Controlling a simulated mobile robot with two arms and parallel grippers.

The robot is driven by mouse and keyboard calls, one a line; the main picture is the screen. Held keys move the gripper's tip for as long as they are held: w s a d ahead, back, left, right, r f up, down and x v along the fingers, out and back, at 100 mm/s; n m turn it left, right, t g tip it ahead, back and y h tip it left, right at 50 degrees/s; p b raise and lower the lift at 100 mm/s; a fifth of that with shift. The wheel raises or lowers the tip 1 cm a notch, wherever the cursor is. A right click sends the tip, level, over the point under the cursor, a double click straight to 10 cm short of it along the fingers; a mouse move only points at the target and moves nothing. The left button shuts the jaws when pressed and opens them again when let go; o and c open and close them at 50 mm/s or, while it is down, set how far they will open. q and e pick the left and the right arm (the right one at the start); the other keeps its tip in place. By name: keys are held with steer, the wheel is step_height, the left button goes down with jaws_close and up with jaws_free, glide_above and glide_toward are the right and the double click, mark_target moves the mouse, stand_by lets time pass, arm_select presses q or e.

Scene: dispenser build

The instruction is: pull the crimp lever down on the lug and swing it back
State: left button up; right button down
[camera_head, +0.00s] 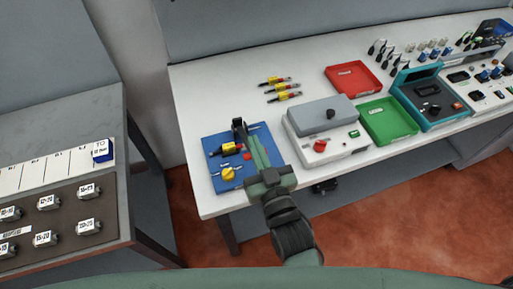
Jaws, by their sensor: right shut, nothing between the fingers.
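The blue crimping board (206,160) lies on the white table near its front left corner. A lug-like piece with black, red and yellow parts (226,149) lies across it. A dark upright part (238,127), which looks like the crimp lever, stands at the board's back right. My right gripper (254,144) reaches over the board's right side from the front, with its fingers shut and nothing between them. Its fingertips are close to the dark lever part; I cannot tell whether they touch. A yellow knob (228,173) is at the board's front. My left gripper is not in view.
A grey box with a red button (320,146) stands right of the board. Several red-yellow pieces (284,95) lie behind. A red tray (354,79), a green tray (388,119) and a teal case (417,71) stand further right. A grey bench (59,130) is at left.

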steer(key=shift+s+d+f, duration=0.1)
steer(key=shift+s+f, duration=0.15)
steer(key=shift+f, duration=0.3)
steer(key=shift+s+d+f, duration=0.1)
steer(key=shift+s+f, duration=0.1)
steer(key=shift+f, duration=0.3)
steer(key=f+b, duration=0.1)
steer(key=s+f+t+b, duration=0.1)
steer(key=shift+s+d+f+b, duration=0.1)
steer(key=shift+d+f+b, duration=0.05)
steer(key=shift+f+b, duration=0.15)
